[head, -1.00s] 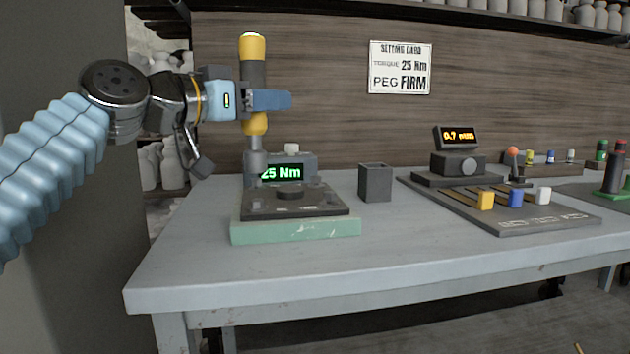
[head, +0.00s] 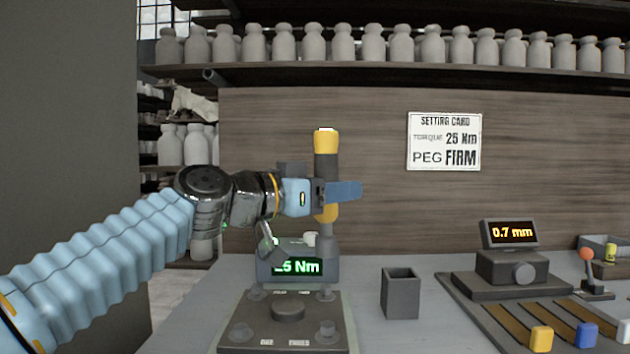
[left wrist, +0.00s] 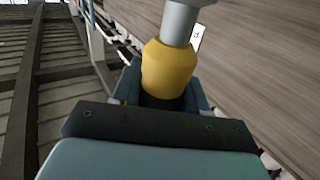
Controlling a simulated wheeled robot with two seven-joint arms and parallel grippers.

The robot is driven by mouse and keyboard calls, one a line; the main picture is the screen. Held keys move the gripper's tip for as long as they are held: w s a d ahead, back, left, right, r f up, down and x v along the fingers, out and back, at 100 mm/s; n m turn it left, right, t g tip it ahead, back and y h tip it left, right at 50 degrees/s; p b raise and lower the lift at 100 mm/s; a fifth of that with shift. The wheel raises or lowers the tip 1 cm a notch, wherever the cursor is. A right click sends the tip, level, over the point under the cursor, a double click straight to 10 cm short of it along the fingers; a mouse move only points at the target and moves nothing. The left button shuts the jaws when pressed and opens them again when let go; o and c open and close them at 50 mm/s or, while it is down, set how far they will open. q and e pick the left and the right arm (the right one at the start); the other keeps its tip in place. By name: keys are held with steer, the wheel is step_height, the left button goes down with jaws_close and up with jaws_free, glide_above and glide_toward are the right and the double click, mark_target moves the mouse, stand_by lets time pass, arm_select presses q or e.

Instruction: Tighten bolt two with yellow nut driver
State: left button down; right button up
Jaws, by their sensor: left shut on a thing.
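The yellow nut driver (head: 326,143) is upright in my left gripper (head: 340,192), which is shut on its dark handle. In the left wrist view the driver's yellow collar (left wrist: 168,68) and grey shaft show beyond the fingers. The shaft points down over the back right corner of the dark fixture plate (head: 250,337). Bolts show near the plate's corners, such as the front right one (head: 326,331) and the back left one (head: 257,291). I cannot tell whether the driver's socket sits on the back right bolt. My right gripper is out of view.
A torque display (head: 297,267) reading 25 Nm, partly covered, stands behind the plate. A setting card (head: 444,141) says 25 Nm, peg firm. A grey open box (head: 401,294) stands to the right, then a 0.7 mm display (head: 509,233) and coloured blocks (head: 541,339).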

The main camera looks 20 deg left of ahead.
arm_select(q)
steer(key=shift+s+r, duration=0.1)
steer(key=shift+r, duration=0.65)
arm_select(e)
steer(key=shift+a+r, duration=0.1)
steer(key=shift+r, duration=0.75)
arm_select(q)
step_height(320, 180, down, 7)
steer(key=w+b, duration=0.2)
steer(key=b, duration=0.3)
steer(key=shift+a, duration=0.25)
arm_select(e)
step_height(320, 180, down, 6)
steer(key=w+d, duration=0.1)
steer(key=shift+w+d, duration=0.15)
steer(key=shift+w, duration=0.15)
arm_select(q)
steer(key=shift+f, duration=0.1)
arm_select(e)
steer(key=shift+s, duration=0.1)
arm_select(q)
steer(key=shift+b, duration=0.55)
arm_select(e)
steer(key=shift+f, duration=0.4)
